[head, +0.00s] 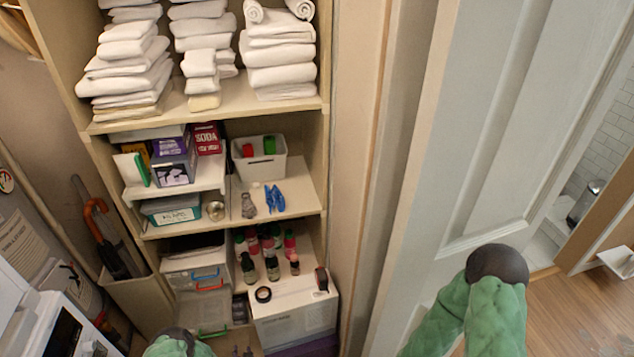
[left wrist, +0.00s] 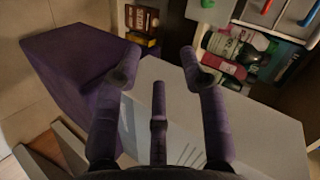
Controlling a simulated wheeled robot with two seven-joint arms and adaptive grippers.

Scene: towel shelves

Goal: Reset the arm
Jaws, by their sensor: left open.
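My left gripper (left wrist: 158,70) shows in the left wrist view with its dark purplish fingers spread apart and nothing between them. Below it are a pale box top (left wrist: 250,130) and a purple box (left wrist: 68,62). In the head view my green left arm (head: 178,344) only just enters at the bottom edge, in front of the lower shelves. I cannot make out its gripper clearly there. My green right arm (head: 490,305) is bent in front of the white door at the lower right. Its gripper is out of the picture.
The shelf unit (head: 205,112) holds folded white towels (head: 280,55), a white bin (head: 260,158), several bottles (head: 270,262) and a white box (head: 295,318). An umbrella (head: 97,225) stands at the left. The white door (head: 470,150) is close on the right. Wooden floor (head: 580,310) is clear beyond it.

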